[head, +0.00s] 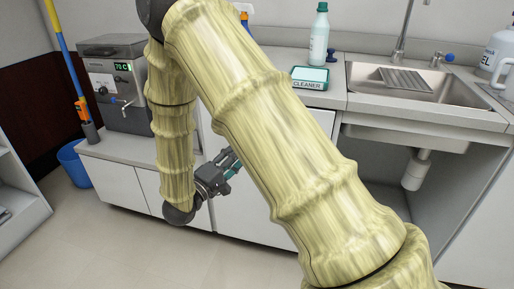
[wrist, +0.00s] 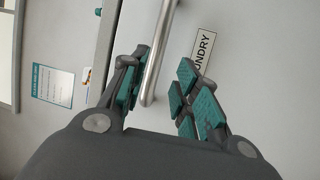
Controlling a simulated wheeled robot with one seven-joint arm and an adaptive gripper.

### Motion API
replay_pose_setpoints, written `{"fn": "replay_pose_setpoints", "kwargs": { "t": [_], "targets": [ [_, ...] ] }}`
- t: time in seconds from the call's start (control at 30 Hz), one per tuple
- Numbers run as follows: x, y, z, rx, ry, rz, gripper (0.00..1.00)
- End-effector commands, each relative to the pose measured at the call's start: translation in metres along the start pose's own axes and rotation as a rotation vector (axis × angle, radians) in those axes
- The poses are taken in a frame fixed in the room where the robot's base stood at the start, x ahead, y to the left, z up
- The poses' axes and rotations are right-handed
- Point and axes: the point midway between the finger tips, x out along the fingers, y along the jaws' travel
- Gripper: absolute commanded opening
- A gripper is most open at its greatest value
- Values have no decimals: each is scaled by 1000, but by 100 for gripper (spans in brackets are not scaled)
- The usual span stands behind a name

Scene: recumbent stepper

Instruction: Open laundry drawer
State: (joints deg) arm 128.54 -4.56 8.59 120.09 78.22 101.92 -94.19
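The laundry drawer front (wrist: 255,60) is a plain light grey panel in the wrist view, with a white label (wrist: 204,45) of which "UNDRY" can be read. A silver bar handle (wrist: 158,52) stands out from the front. My gripper (wrist: 170,88) is open, with teal pads on both sides of the handle's near end. The handle lies closer to the left finger; whether they touch I cannot tell. In the head view my gripper (head: 229,163) is at the white cabinet fronts, and my arm hides much of the drawer and its handle.
A panel with a posted notice (wrist: 53,85) lies left of a seam in the wrist view. In the head view a sink (head: 420,85) with an open bay below is at right. A blue bin (head: 75,162) stands at left. Open floor (head: 110,245) lies in front.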

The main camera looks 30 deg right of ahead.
Motion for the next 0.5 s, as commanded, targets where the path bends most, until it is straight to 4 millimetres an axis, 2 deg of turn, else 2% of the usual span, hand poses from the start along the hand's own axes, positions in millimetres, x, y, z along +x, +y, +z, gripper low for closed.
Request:
{"fn": "replay_pose_setpoints", "kwargs": {
  "t": [0.23,0.5],
  "targets": [
    [11,3,1,-15,-22,15,31],
    [52,2,2,-13,-21,15,31]
  ]
}}
